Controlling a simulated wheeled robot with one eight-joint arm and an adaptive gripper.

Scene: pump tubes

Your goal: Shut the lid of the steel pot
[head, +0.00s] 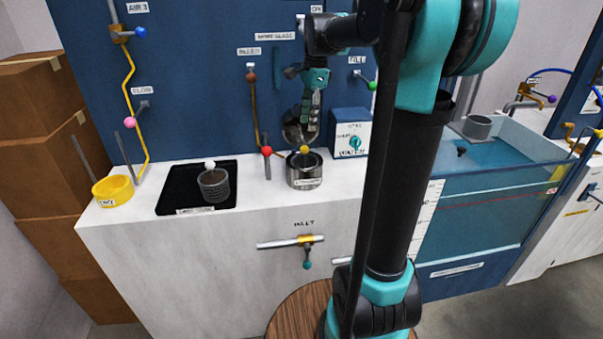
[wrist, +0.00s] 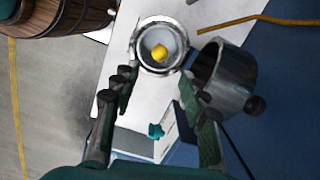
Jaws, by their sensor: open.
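The steel pot (head: 305,178) stands on the white counter with its mouth uncovered. In the wrist view, the pot (wrist: 140,57) shows from above, with a yellow ball (wrist: 159,53) inside its rim. The steel lid (head: 293,132) stands raised at the pot's back, partly hidden by my gripper. In the wrist view, the lid (wrist: 228,70) is tilted up beside the pot, with a dark knob (wrist: 255,104) on its outer side. My gripper (head: 311,112) is open at the raised lid. In the wrist view, the right finger of my gripper (wrist: 163,95) overlaps the lid's edge; I cannot tell whether they touch.
A red-knobbed rod (head: 267,152) rises just left of the pot. A strainer (head: 214,187) sits on a black tray (head: 172,203), with a yellow bowl (head: 113,190) further left. A blue box (head: 350,128) stands behind right. Pipes line the blue wall (head: 200,60).

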